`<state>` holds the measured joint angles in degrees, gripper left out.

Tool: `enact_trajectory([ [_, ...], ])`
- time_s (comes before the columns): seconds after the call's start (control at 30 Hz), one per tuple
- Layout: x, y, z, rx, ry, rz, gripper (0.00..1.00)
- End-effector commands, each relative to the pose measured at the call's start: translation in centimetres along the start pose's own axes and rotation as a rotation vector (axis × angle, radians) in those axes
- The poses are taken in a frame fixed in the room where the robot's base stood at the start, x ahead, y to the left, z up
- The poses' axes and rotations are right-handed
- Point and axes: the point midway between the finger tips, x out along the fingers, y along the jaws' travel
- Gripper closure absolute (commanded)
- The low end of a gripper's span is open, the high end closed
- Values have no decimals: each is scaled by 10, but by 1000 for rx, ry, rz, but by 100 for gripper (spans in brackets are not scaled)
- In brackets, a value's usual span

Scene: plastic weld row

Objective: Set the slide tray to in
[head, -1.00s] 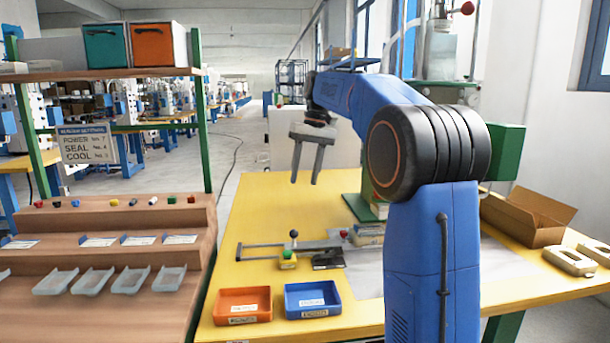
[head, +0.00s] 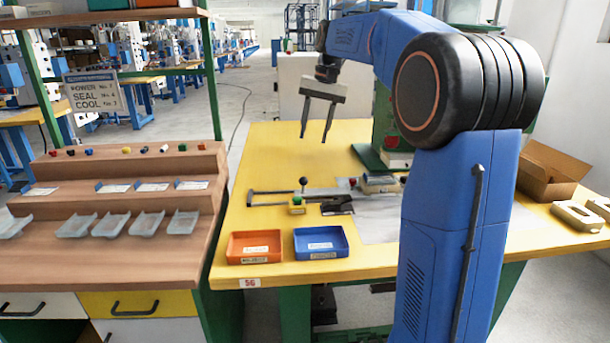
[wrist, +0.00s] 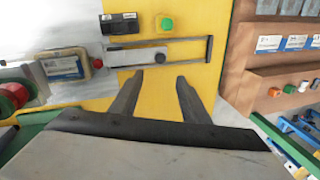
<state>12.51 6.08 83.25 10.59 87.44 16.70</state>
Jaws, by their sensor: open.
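The slide tray (head: 318,191) is a grey plate with a black ball knob (head: 303,182), in a long rail frame on the yellow table. In the wrist view the grey plate (wrist: 130,54) sits at the left part of the frame, towards the press side, and bare rails (wrist: 209,50) extend right of the knob. My gripper (head: 313,138) is open and empty, pointing down above the table. In the wrist view its fingertips (wrist: 160,78) appear just below the knob in the picture, apart from it.
A green button on a yellow box (head: 297,204) and a black box (head: 337,205) sit in front of the rails. Orange (head: 255,260) and blue (head: 321,255) bins stand at the front edge. A press stands behind right; a cardboard box (head: 545,180) lies right. Bare table is left.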

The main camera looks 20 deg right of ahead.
Motion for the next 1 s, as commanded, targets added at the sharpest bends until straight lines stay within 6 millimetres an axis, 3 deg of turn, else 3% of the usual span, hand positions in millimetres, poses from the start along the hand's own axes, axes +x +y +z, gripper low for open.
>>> enact_trajectory([
  [0.7, 124, 0, 1, -3, -3, 1, 58],
  [1.0, 148, 0, 1, -2, -2, 0, 58],
])
